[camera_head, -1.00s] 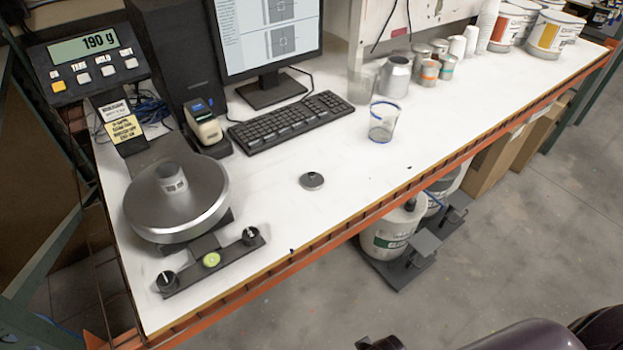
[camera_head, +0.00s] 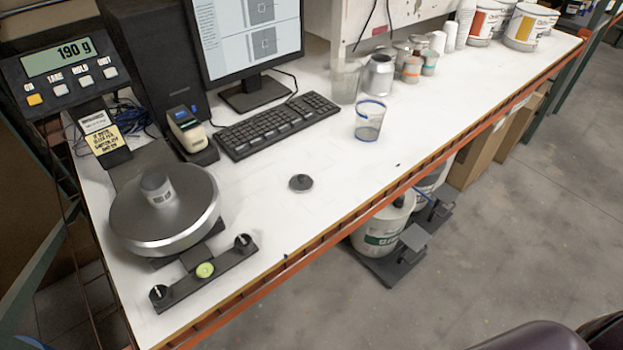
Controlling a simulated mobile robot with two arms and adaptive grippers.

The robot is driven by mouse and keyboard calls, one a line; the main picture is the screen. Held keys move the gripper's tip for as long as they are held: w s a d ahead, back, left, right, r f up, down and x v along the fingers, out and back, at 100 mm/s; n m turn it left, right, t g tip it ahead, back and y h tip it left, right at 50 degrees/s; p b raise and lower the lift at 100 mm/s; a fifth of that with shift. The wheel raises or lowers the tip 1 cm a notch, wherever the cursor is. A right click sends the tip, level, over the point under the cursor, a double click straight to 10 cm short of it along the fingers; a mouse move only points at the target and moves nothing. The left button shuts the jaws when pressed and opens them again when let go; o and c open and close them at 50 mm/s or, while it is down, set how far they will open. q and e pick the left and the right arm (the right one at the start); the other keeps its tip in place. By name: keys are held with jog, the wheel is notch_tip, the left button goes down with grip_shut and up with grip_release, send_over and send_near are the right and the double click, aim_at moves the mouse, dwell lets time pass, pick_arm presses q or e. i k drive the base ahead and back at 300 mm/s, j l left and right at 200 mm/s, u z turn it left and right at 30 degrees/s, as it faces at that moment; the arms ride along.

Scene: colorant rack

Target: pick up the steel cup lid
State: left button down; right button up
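A small round dark-grey metal lid (camera_head: 301,182) with a knob on top lies flat on the white table (camera_head: 340,215), near its middle, between the scale and the clear cup. A small steel cup (camera_head: 156,189) stands on the round pan of the scale (camera_head: 165,222) at the left. The scale's display (camera_head: 69,57) reads 190 g. Neither of my grippers shows in the head view. A dark part of one of my arms seems to show at the bottom right corner.
A clear cup with a blue rim (camera_head: 369,121) stands right of the lid. A keyboard (camera_head: 278,125) lies behind it, with a monitor (camera_head: 246,40) further back. Several cans and paint buckets (camera_head: 526,27) line the back right. The table around the lid is clear.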

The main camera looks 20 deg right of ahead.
aim_at(300, 183)
jog(key=i+j+z, duration=0.1)
jog(key=z, duration=0.25)
jog(key=i+j+z, duration=0.1)
jog(key=j+z, duration=0.3)
